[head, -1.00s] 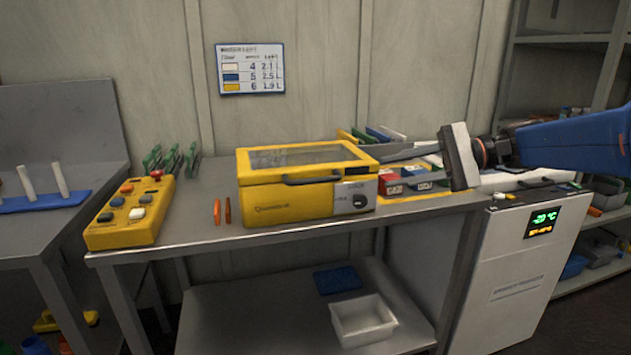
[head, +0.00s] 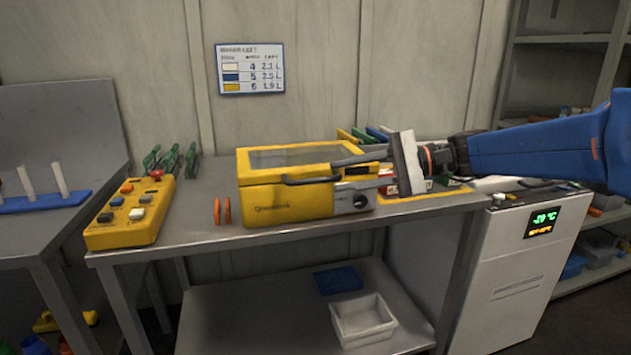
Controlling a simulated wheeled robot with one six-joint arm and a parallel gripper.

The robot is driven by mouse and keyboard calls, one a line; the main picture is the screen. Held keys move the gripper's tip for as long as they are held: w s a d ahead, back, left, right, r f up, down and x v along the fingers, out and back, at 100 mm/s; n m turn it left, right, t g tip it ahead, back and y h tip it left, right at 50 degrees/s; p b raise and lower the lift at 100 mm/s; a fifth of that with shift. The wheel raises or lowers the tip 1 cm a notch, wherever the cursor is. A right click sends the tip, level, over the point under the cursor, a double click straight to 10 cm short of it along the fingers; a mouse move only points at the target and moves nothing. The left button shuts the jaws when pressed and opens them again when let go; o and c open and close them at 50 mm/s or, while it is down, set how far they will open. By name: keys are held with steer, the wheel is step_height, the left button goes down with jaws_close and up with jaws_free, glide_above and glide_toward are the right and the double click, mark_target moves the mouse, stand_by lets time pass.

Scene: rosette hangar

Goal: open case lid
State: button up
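The yellow case (head: 285,205) stands on the metal workbench. Its lid (head: 258,160), with a clear window, lies shut, and a dark handle (head: 311,181) runs along the front. A grey latch plate with a dark knob (head: 359,201) is on the front right. My gripper (head: 362,169) reaches in from the right, its fingers over the right part of the case. Two fingers show with a gap between them, one over the lid and one lower near the front right corner. Nothing shows between them. Whether they touch the case I cannot tell.
A yellow button box (head: 130,215) and two orange pieces (head: 222,211) lie left of the case. A white cooler (head: 525,260) stands at right. A white bin (head: 363,320) is on the lower shelf.

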mark_target(324, 179)
steer(key=shift+x, duration=3.45)
jaws_close()
